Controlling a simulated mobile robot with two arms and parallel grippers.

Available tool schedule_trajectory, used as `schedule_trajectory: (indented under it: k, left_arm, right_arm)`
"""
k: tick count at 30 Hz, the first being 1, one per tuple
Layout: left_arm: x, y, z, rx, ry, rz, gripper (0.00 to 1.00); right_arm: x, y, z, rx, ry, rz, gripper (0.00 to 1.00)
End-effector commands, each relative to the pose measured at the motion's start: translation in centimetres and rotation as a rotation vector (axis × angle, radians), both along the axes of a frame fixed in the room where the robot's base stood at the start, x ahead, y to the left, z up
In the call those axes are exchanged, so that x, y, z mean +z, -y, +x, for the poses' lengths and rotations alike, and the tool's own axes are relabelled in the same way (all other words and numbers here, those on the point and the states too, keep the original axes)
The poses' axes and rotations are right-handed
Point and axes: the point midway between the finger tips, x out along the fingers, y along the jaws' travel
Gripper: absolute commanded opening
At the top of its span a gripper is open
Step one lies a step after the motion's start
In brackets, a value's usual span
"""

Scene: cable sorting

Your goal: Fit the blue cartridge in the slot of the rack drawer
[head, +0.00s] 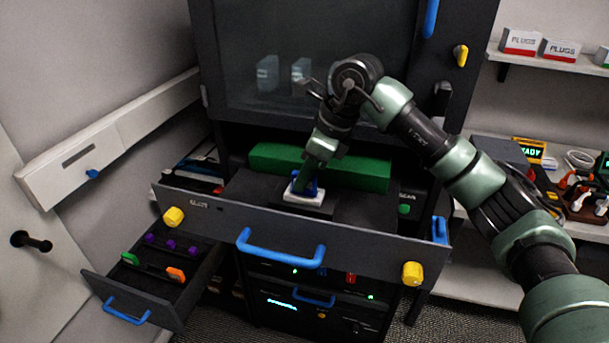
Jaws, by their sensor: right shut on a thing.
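The rack drawer (345,242) is pulled out, with a blue bar handle on its dark front. My right gripper (306,181) reaches down into it from the right and is shut on the blue cartridge (297,187). Only a small part of the cartridge shows around the fingers. A white block (303,198) lies directly under the cartridge on a dark raised part of the drawer. I cannot make out the slot, or whether the cartridge is in it or just above. My left gripper is not in view.
A long green block (350,174) lies behind the gripper in the drawer. Yellow knobs (413,274) stick out of the drawer front. A smaller open drawer (130,287) with coloured plugs is at lower left. A shelf with cables (575,185) stands at right.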

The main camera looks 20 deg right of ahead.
Motion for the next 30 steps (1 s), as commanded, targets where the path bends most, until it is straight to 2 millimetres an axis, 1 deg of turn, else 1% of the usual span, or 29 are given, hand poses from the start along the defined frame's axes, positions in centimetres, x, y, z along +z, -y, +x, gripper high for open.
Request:
schedule_trajectory:
  k: [9,21,22,23,24,25,30]
  left_arm:
    - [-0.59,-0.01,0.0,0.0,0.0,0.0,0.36]
    - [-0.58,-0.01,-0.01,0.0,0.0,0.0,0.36]
    - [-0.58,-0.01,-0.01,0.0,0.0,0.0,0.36]
    - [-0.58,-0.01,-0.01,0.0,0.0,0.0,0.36]
    - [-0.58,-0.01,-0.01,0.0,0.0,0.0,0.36]
    - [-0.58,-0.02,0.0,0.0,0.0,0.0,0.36]
    - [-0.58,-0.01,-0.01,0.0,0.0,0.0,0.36]
  right_arm:
    - [-0.66,0.0,0.01,0.0,0.001,0.0,0.0]
    - [-0.66,0.0,0.0,0.0,0.0,0.0,0.0]
    - [-0.66,0.0,0.0,0.0,0.0,0.0,0.18]
    - [-0.66,0.0,0.0,0.0,0.0,0.0,0.27]
    - [-0.66,0.0,0.0,0.0,0.0,0.0,0.38]
    - [-0.67,0.0,0.0,0.0,0.0,0.0,0.41]
    - [-0.67,-0.01,0.0,0.0,0.0,0.0,0.41]
